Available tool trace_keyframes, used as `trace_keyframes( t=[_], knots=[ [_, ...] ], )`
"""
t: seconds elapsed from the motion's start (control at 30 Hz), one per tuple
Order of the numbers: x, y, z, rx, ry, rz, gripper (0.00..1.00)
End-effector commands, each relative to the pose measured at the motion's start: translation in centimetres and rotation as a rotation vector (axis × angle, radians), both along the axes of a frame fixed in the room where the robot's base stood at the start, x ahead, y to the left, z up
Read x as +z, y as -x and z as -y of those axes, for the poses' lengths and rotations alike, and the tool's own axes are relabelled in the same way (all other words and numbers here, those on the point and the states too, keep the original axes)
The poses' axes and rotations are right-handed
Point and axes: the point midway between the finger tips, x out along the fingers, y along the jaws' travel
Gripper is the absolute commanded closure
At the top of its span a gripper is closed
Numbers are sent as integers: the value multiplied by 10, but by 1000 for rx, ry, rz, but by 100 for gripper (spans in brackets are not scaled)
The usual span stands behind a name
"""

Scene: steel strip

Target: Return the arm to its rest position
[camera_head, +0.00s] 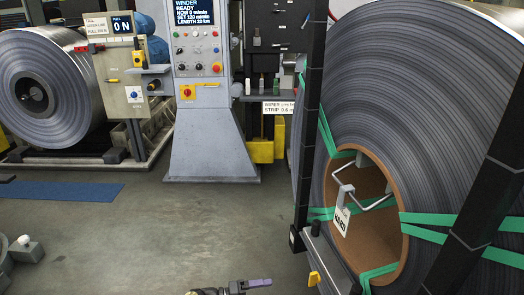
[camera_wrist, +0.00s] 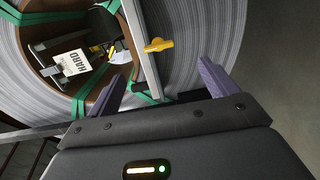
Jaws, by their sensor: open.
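My gripper (camera_head: 255,284) shows at the bottom edge of the head view, with a purple finger over the floor left of the large strip coil. In the wrist view my gripper (camera_wrist: 160,70) has its two purple fingers spread wide, with nothing held between them. The large grey coil (camera_wrist: 218,30) fills the background beyond the fingertips. My arm is mostly hidden; only the gripper end shows in the head view.
The banded coil (camera_head: 390,90) stands at right, with a HARD tag (camera_head: 341,220) in its bore and a black post (camera_head: 311,120) before it. A yellow lever (camera_wrist: 158,45) lies beyond my fingertips. The winder console (camera_head: 205,130) stands behind; the middle floor (camera_head: 190,220) is clear.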

Motion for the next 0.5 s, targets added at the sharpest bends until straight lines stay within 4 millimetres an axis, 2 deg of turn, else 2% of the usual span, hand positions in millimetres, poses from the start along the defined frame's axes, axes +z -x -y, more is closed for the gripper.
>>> trace_keyframes(
  t=[0.3,0.5],
  knots=[
    [29,9,63,-238,-339,-178,15],
    [49,25,90,-329,-581,-257,15]
  ],
)
